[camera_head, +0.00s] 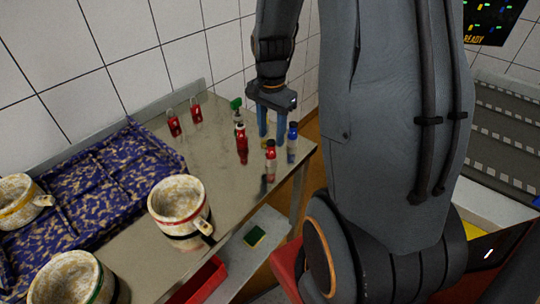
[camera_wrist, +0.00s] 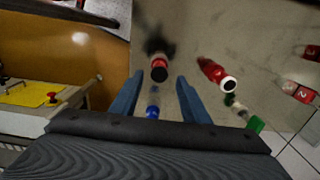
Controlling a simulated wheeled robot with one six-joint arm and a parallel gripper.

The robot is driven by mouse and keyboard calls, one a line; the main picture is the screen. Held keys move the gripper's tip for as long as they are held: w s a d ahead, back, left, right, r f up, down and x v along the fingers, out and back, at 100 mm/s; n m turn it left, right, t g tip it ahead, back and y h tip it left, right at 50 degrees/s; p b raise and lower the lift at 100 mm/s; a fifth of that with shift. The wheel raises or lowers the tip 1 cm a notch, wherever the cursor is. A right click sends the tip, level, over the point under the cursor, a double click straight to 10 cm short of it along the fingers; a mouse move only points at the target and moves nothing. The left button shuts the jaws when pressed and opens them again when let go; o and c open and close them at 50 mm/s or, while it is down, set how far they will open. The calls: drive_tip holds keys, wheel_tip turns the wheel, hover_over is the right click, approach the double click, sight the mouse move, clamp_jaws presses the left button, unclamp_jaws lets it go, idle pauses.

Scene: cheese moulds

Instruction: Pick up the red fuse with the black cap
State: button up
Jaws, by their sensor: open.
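The red fuse with the black cap (camera_head: 271,159) stands upright near the table's right edge, with a pale band below its dark top. In the wrist view the fuse (camera_wrist: 160,66) shows just beyond the fingertips, roughly midway between them. My gripper (camera_head: 272,134) points down with its two blue fingers apart and nothing held. In the head view it appears behind the fuse; the exact gap is hard to judge. My gripper also shows in the wrist view (camera_wrist: 160,80).
A blue fuse (camera_head: 292,143) stands close on the right, another red fuse (camera_head: 242,146) on the left, and a green-capped one (camera_head: 238,112) behind. Moulds (camera_head: 178,207) and a patterned blue cloth (camera_head: 90,190) fill the left.

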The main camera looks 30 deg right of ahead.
sight(271, 142)
drive_tip(key=f, duration=0.1)
drive_tip(key=f+p, duration=0.1)
drive_tip(key=f, duration=0.1)
drive_tip(key=shift+s+a, duration=0.15)
drive_tip(key=shift+s, duration=0.05)
drive_tip(key=shift+f+p, duration=0.3)
drive_tip(key=shift+f, duration=0.45)
clamp_jaws()
